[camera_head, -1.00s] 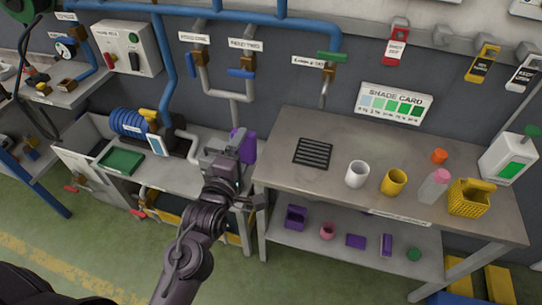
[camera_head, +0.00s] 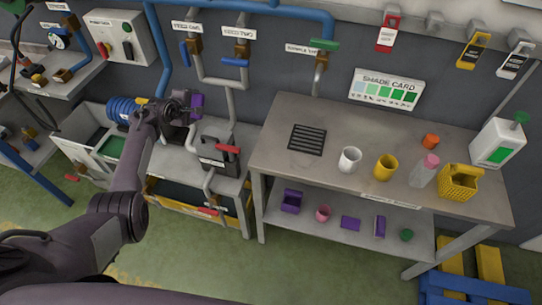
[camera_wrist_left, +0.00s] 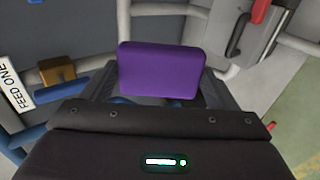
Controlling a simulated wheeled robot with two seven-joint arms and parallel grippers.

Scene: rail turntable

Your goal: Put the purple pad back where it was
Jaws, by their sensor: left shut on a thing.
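My left gripper (camera_head: 190,106) is shut on the purple pad (camera_head: 197,104) and holds it in front of the wall pipes, over the left bench. In the left wrist view the pad (camera_wrist_left: 162,71) is a flat purple block with rounded corners, between the finger ends. Other purple things lie on the lower shelf of the right table: a box (camera_head: 291,201), a flat piece (camera_head: 350,223) and a narrow upright piece (camera_head: 380,226). My right gripper is not in view.
The grey table (camera_head: 270,150) at right bears a black grille (camera_head: 307,139), a white cup (camera_head: 349,159), a yellow mug (camera_head: 385,167) and a yellow basket (camera_head: 459,182).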

